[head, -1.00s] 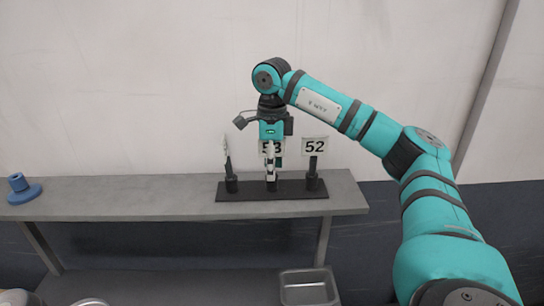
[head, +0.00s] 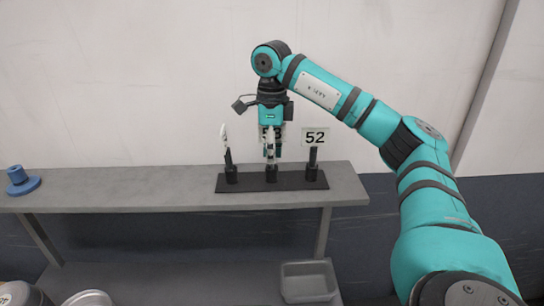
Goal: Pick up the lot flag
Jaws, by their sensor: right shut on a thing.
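My right gripper (head: 271,157) points down over the middle socket of a dark rack (head: 254,183) on the grey shelf. It is shut on the middle lot flag (head: 270,133). That flag's number plate is mostly hidden behind the gripper, so its number cannot be read now. The middle socket (head: 271,174) stands below the fingers; whether the flag's lower end is clear of it is hard to tell. A flag marked 52 (head: 315,138) stands upright in the right socket. Another flag (head: 225,140) stands at the left, its plate turned nearly edge-on. My left gripper is not in view.
A blue flanged part (head: 20,181) lies at the left end of the grey shelf (head: 120,192). Below are a metal pan (head: 308,281), a round lid (head: 88,299) and a container (head: 20,294). The shelf between the blue part and the rack is clear.

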